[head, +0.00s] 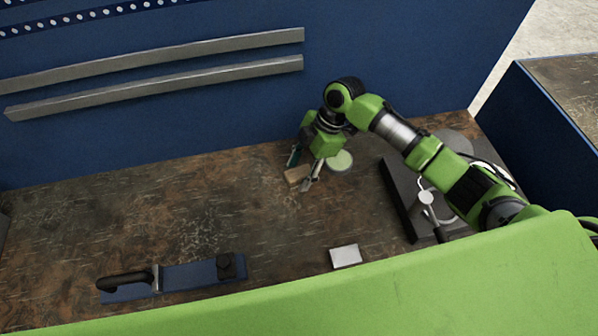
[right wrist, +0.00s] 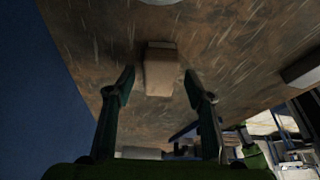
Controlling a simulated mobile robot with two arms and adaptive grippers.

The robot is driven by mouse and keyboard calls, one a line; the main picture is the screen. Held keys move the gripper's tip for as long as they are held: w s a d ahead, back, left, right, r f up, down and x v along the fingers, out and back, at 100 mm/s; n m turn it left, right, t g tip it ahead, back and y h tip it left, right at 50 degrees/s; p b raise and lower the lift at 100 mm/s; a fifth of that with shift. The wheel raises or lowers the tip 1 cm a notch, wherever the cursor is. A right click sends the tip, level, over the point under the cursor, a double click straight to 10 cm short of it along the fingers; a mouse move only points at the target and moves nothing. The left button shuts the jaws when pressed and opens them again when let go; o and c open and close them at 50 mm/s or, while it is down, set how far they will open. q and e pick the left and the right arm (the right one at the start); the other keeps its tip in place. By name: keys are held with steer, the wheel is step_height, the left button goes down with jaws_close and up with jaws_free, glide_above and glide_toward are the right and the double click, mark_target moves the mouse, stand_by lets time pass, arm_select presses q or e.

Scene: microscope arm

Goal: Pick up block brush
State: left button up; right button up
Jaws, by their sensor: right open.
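The block brush (head: 295,174), a small light-brown wooden block, lies on the brown worktop near the middle in the head view. My right gripper (head: 301,173) is above it, fingers pointing down, and partly covers it. In the right wrist view the block brush (right wrist: 160,74) appears between and slightly beyond the tips of my open right gripper (right wrist: 159,77), with a gap on either side. Whether a finger touches it cannot be told. My left gripper is not in view.
A round pale-green dish (head: 340,161) stands close right of the gripper. A dark plate with a gauge-like device (head: 425,197) lies farther right. A white box (head: 346,256) and a blue tool with a black handle (head: 190,274) are at the front. The left worktop is clear.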

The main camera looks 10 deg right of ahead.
steer(key=shift+a+f, duration=0.25)
steer(key=shift+f, duration=0.2)
steer(key=c, duration=1.2)
steer(key=shift+r, duration=0.2)
steer(key=shift+r+b, duration=0.25)
steer(key=shift+b, duration=0.1)
step_height(320, 180, up, 2)
steer(key=shift+d+r+b, duration=0.1)
steer(key=shift+r+b, duration=0.05)
steer(key=shift+b, duration=0.6)
steer(key=shift+s+d+r+b, duration=0.55)
steer(key=shift+s+r, duration=1.1)
steer(key=shift+s, duration=0.6)
steer(key=shift+s+d+r+b, duration=0.4)
steer(key=shift+s+d+r, duration=0.2)
steer(key=shift+s+r, duration=1.4)
steer(key=shift+s+d+r+b, duration=0.55)
steer(key=shift+s+r, duration=0.75)
steer(key=shift+s, duration=1.25)
